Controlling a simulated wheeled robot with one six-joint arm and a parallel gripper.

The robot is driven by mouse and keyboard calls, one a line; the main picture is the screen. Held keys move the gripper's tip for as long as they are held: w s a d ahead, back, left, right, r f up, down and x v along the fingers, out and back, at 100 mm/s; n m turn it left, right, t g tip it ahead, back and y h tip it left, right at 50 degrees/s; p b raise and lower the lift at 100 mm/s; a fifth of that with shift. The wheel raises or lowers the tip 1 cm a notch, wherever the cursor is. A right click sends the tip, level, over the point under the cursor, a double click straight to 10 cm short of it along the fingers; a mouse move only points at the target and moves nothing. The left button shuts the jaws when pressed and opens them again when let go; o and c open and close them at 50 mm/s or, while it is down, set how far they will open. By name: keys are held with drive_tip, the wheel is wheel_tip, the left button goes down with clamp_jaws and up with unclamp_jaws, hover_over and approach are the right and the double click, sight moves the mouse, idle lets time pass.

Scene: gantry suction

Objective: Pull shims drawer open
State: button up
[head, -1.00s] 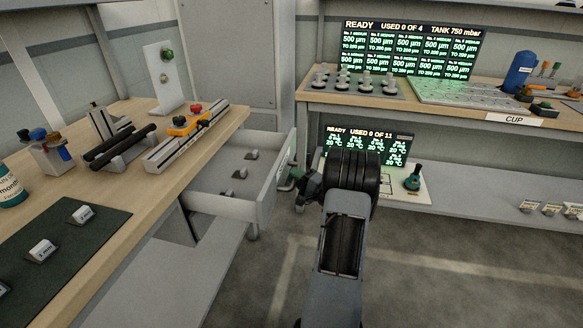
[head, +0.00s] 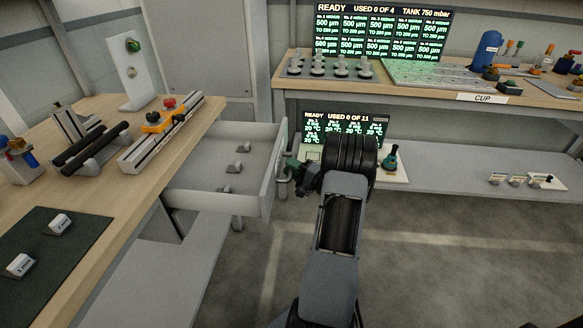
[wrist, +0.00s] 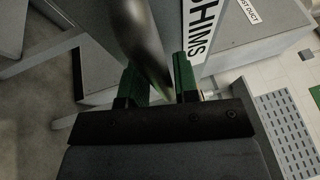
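The shims drawer (head: 210,202) stands well out from under the wooden bench at the left in the head view. A few small grey pieces lie inside it. In the wrist view its front carries a white label (wrist: 198,35) with large black letters, partly cut off. A grey metal handle (wrist: 142,40) runs between the green fingers of my gripper (wrist: 158,82), which is shut on it. In the head view my gripper (head: 298,172) is at the outer side of the drawer front. The exact contact is partly hidden there.
The left bench (head: 120,215) holds a dark mat, black rods and a rail fixture. A second bench (head: 420,92) at the back has screens, cups and a blue bottle, with a lower shelf (head: 440,170). The floor (head: 430,280) at the right is clear.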

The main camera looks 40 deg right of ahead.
drive_tip(key=shift+o, duration=1.3)
drive_tip(key=p+v, duration=0.1)
drive_tip(key=v, duration=1.2)
drive_tip(key=shift+s+d, duration=0.15)
drive_tip(key=shift+s, duration=0.2)
